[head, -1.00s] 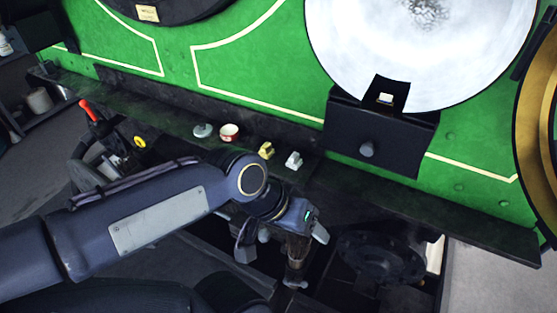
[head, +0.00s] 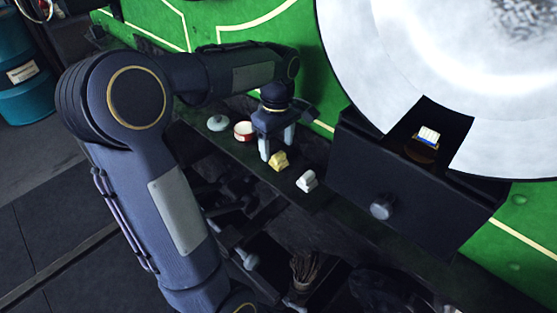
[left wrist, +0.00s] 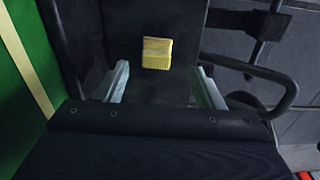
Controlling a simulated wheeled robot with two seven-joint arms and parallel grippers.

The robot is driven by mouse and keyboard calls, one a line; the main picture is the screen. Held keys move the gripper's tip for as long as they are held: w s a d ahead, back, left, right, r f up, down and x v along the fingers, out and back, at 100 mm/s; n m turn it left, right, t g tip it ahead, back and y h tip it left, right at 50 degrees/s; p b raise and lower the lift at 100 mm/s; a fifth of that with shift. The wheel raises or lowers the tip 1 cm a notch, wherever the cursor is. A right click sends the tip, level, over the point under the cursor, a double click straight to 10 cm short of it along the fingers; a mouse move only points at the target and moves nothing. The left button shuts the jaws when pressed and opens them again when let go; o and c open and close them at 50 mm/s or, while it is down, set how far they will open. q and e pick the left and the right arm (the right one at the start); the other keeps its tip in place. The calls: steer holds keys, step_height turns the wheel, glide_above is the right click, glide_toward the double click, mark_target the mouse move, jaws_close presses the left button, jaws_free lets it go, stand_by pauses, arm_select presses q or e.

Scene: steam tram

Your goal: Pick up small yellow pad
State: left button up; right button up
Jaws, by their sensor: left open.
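The small yellow pad (head: 279,161) lies on the dark ledge below the green panel. It also shows in the left wrist view (left wrist: 157,53), between the two fingers and a little beyond their tips. My left gripper (head: 277,153) is open and points down over the ledge, close to the pad. Its fingers (left wrist: 160,78) are spread on both sides and hold nothing. In the head view the pad shows just at the fingertips; I cannot tell whether a finger touches it. My right gripper is not in view.
On the same ledge are a white block (head: 307,181) to the right of the pad, and a red-and-white tin (head: 244,131) and a pale lidded dish (head: 218,123) to its left. A black box with a knob (head: 382,206) juts out at the right.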

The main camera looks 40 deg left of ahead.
mark_target(279, 155)
arm_select(q)
steer(key=f, duration=0.4)
steer(key=shift+w+f, duration=0.25)
steer(key=shift+d, duration=0.1)
steer(key=c, duration=1.1)
steer(key=shift+o, duration=0.2)
steer(key=shift+r, duration=0.2)
